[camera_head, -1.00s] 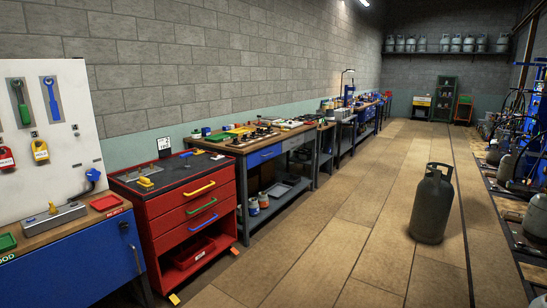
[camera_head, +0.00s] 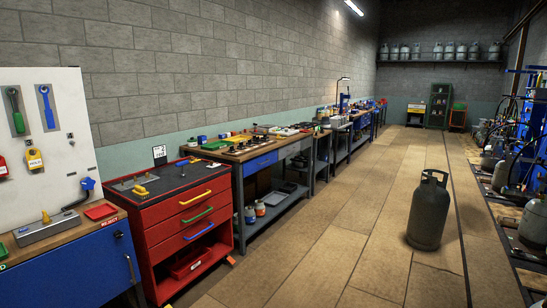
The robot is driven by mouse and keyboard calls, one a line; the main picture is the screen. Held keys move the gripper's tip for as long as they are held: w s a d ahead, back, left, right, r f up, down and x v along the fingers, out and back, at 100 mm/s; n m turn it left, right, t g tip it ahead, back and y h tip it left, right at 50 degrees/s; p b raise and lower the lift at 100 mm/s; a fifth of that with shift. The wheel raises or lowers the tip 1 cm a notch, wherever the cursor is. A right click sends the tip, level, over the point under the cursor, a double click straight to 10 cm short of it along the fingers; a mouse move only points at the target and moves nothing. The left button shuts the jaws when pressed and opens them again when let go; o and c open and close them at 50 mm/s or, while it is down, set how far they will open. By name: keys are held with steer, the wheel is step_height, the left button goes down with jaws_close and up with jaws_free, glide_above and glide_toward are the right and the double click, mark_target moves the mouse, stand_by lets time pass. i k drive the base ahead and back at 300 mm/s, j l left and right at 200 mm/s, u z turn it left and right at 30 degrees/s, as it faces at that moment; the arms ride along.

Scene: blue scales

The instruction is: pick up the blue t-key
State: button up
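No T-shaped blue key can be made out for sure. A blue tool (camera_head: 46,107) with a ring-like top hangs beside a green tool (camera_head: 16,111) on the white board at the left. A second blue piece (camera_head: 87,184), with a dark bent line attached, sits at the back of the blue bench below the board; its shape is too small to tell. My gripper is not in view.
The blue bench (camera_head: 73,266) and a red drawer cabinet (camera_head: 151,236) stand at the left. Long workbenches (camera_head: 258,158) with tools line the wall. A grey gas cylinder (camera_head: 428,213) stands on the floor at right. The wooden floor (camera_head: 325,250) between is clear.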

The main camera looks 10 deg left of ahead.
mark_target(183, 175)
steer(key=i+j+u, duration=0.35)
steer(key=i, duration=0.3)
steer(key=i+u, duration=0.35)
steer(key=i, duration=0.35)
steer(key=i+u, duration=0.15)
steer(key=i, duration=1.1)
steer(key=i+l+u, duration=0.15)
steer(key=i, duration=1.05)
steer(key=i+l+u, duration=0.2)
steer(key=i, duration=0.45)
